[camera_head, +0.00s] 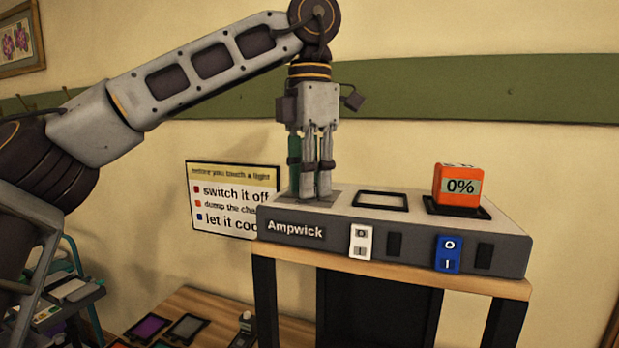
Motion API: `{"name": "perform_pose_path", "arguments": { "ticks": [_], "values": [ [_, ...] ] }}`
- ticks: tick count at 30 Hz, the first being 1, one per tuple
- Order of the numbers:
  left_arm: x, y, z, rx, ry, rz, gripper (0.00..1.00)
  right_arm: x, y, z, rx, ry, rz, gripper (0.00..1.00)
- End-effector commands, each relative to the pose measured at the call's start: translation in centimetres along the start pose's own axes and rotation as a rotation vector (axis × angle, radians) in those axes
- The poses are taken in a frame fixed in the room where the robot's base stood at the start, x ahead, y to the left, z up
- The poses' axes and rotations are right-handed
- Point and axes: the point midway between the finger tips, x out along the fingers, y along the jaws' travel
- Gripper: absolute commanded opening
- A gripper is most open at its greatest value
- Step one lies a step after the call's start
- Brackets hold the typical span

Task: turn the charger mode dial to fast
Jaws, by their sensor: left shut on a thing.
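The charger (400,245) is a grey box marked Ampwick on a wooden-topped stand. My left gripper (315,197) points straight down at a dark square plate (336,198) on the charger's top left. Its fingers are shut at the plate, where the mode dial seems to sit. The dial itself, its pointer and its mode marks are hidden by the fingers, so its setting cannot be read. A dark teal strip (294,151) shows behind the left finger; I cannot tell what it is. My right gripper is out of view.
An orange battery block (458,186) reading 0% sits in the right bay; the middle bay (380,201) is empty. White (361,241) and blue (449,254) switches are on the front. A sign (234,198) hangs behind. A low table (211,304) holds flat trays.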

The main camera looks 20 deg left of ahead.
Motion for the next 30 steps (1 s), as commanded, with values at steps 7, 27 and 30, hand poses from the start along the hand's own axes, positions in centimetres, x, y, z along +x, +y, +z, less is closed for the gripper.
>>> {"name": "perform_pose_path", "arguments": {
  "ticks": [7, 27, 30],
  "values": [
    [-0.11, 0.03, 0.00, -0.058, -0.003, 0.001, 0.01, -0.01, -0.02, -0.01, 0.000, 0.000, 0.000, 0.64],
    [-0.07, 0.02, -0.01, -0.065, -0.002, 0.000, 0.48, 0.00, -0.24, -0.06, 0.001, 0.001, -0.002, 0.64],
    [-0.05, 0.02, 0.00, -0.065, -0.001, 0.000, 0.48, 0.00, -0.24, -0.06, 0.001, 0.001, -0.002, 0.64]
  ]
}}
